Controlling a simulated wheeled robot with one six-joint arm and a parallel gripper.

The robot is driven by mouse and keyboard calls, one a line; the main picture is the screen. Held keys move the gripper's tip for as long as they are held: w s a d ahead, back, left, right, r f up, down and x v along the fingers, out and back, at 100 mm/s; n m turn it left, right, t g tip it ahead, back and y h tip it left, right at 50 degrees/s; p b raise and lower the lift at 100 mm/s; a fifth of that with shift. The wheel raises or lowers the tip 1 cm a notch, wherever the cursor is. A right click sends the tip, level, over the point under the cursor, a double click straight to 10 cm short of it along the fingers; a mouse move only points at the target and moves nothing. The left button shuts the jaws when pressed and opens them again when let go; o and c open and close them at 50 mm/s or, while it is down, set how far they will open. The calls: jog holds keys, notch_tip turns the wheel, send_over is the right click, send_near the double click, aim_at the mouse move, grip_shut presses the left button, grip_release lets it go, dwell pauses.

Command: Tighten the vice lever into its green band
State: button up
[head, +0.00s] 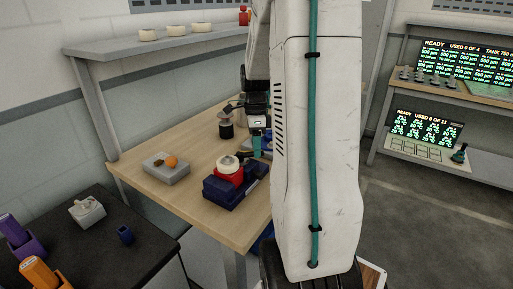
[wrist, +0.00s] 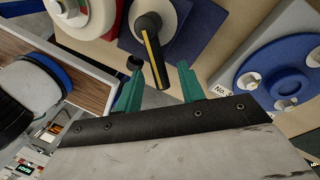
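The vice lever, a black handle with a yellow stripe (wrist: 151,50), shows at the top centre of the wrist view. It hangs from a pale round hub over a navy body (wrist: 202,22). My gripper (wrist: 160,84) has two teal fingers, open, one on each side of the lever's free end; gaps show on both sides. In the head view my gripper (head: 257,147) is over the wooden bench, beside a navy block (head: 222,192) with a red part and white disc on top. I cannot make out the green band in either view.
A blue flange (wrist: 272,84) with pale bolts lies to the right in the wrist view, and a red part (wrist: 101,14) is at upper left. A grey block with an orange ball (head: 171,162) stands on the wooden bench (head: 200,140). My arm hides the bench's right side.

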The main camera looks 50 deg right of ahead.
jog(key=shift+f, duration=0.25)
grip_shut()
jog(key=shift+s+a+m, duration=0.35)
jog(key=shift+m, duration=0.65)
grip_release()
